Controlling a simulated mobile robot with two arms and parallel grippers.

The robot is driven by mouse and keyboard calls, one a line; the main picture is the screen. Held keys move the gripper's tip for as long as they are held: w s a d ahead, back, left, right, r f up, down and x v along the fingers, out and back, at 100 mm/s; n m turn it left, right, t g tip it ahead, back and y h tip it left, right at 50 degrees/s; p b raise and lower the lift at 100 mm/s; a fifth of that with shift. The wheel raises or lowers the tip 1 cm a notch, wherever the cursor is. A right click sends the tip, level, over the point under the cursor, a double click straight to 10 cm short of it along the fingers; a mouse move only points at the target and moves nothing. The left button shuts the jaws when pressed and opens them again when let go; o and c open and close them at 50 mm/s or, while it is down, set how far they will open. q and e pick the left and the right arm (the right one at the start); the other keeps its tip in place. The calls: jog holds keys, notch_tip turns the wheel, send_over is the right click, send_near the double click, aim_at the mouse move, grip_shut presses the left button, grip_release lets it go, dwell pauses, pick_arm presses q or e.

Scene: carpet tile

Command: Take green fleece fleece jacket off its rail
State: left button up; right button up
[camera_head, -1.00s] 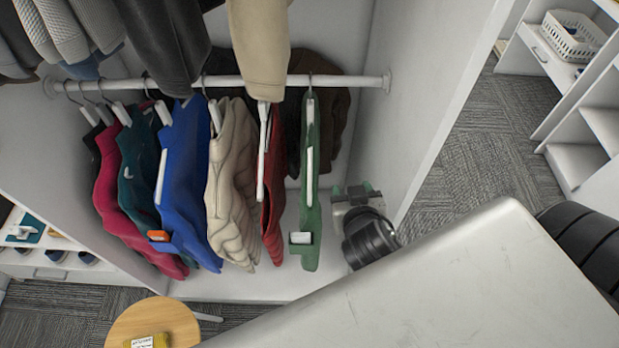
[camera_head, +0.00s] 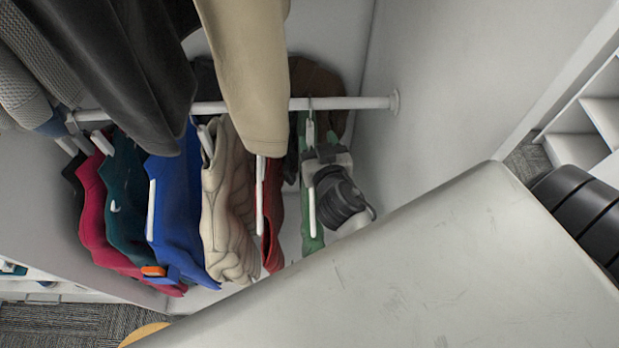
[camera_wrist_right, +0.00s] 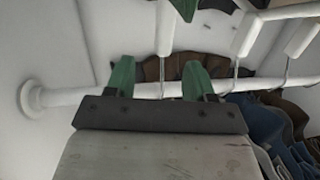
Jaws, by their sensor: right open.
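The green fleece jacket (camera_head: 312,238) hangs at the right end of the rail (camera_head: 355,103) in the head view, partly hidden by my right gripper. Its white hanger (camera_head: 311,132) hooks over the rail. My right gripper (camera_head: 318,158) is at the jacket's upper part, just below the rail. In the wrist view my right gripper (camera_wrist_right: 158,80) is open, its two green-tipped fingers apart. A white hanger (camera_wrist_right: 164,28) and its thin hook lie between the fingers in the picture; I cannot tell whether they touch. A bit of green cloth (camera_wrist_right: 185,8) shows at the top edge. My left gripper is not in view.
A red garment (camera_head: 271,235), a cream puffer (camera_head: 228,215) and a blue garment (camera_head: 178,215) hang close to the left. Beige trousers (camera_head: 250,75) hang in front of the rail. The closet side wall (camera_head: 450,90) stands close on the right.

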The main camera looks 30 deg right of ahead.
aim_at(311, 131)
jog(key=shift+w+d, duration=0.1)
jog(key=shift+w, duration=0.3)
jog(key=p+x, duration=0.2)
jog(key=x, duration=0.2)
jog(key=shift+w+f, duration=0.2)
jog(key=shift+w, duration=0.15)
jog(key=shift+w+f, duration=0.1)
jog(key=shift+w, duration=0.15)
jog(key=shift+c, duration=1.3)
grip_shut()
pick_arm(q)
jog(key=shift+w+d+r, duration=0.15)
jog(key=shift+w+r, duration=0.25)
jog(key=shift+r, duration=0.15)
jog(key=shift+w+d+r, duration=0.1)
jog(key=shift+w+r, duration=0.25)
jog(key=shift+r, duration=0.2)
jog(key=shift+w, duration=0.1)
